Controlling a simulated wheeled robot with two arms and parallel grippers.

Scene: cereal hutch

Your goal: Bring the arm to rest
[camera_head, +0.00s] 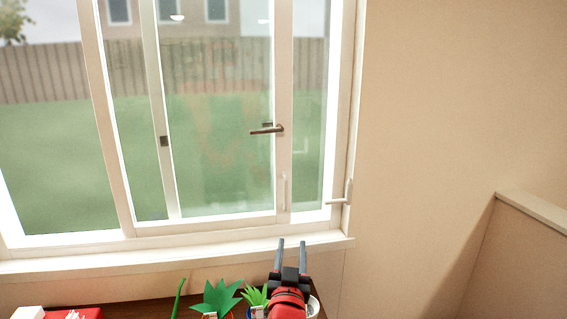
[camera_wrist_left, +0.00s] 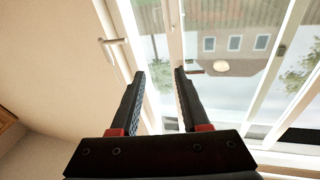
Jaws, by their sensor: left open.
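My left gripper (camera_head: 292,245) shows at the bottom of the head view, in front of the window sill, with its two fingers pointing up and apart. In the left wrist view, the same gripper (camera_wrist_left: 158,75) is open, with nothing between its fingers. The window and wall lie beyond the fingertips. My right gripper is in neither view.
A window (camera_head: 220,150) with a dark handle (camera_head: 266,129) stands behind the sill (camera_head: 170,259). Below, a brown surface (camera_head: 140,309) holds green plants (camera_head: 217,297) and a red item (camera_head: 72,313) at the left. The plants are close beside my left gripper. Bare wall (camera_head: 450,100) fills the right.

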